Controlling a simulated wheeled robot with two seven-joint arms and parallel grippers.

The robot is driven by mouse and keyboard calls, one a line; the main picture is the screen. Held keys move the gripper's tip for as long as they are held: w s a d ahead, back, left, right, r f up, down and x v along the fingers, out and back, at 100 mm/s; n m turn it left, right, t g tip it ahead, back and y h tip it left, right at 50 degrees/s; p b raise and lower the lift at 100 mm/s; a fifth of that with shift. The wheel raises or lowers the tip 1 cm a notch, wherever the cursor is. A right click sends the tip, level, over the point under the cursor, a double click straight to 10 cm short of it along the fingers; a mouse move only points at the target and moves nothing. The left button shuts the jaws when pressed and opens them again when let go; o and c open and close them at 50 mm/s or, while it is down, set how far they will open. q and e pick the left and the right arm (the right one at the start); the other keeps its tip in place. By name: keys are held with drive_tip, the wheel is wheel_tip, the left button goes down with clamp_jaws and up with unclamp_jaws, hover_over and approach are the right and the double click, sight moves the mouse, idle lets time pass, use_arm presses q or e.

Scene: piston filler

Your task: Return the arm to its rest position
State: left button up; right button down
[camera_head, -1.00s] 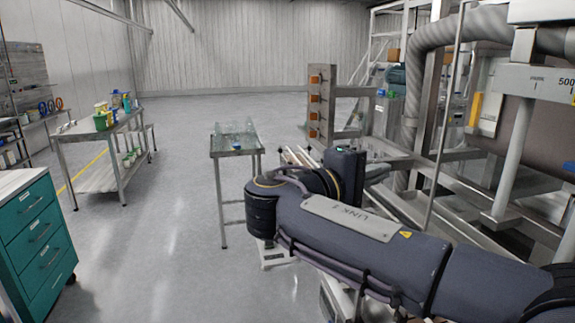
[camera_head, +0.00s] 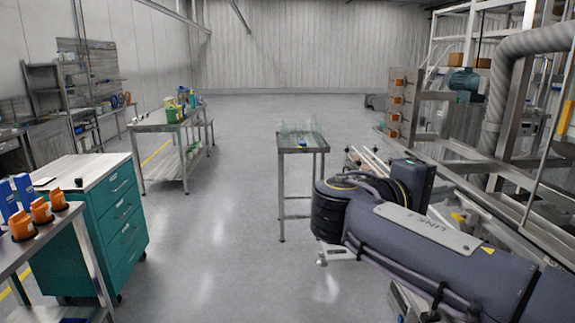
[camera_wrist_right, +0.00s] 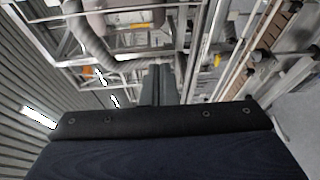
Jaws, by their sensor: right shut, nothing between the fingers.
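My right arm (camera_head: 430,240) comes in from the lower right in the head view, bent at a thick dark joint. Its gripper cannot be made out clearly there. In the right wrist view, my right gripper (camera_wrist_right: 160,72) shows as two dark fingers lying together, with nothing between them. Blurred machine frames and pipes show beyond the fingertips. My left gripper is not in view.
A small metal table (camera_head: 302,145) with clear glassware stands beyond my arm. Machine frames and a conveyor (camera_head: 500,215) are at the right. A teal drawer cabinet (camera_head: 120,210) and a bench with orange-capped items (camera_head: 40,212) are at left. The middle floor is clear.

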drive_tip(key=s+d+f+g+y, duration=0.2)
drive_tip(key=s+d+f+y, duration=0.25)
drive_tip(key=f, duration=0.45)
drive_tip(key=s+d+f+g+y, duration=0.1)
drive_tip(key=s+d+f+y, duration=0.35)
drive_tip(key=f, duration=0.45)
drive_tip(key=s+a+f+m+t+y, duration=0.1)
drive_tip(key=s+a+f+m+y, duration=0.5)
drive_tip(key=s+a+f+y, duration=0.4)
drive_tip(key=s+a+f, duration=0.1)
drive_tip(key=s+a, duration=0.2)
drive_tip(key=s, duration=0.1)
drive_tip(key=shift+f+m+t, duration=0.3)
drive_tip(key=shift+m, duration=0.1)
drive_tip(key=shift+s, duration=0.1)
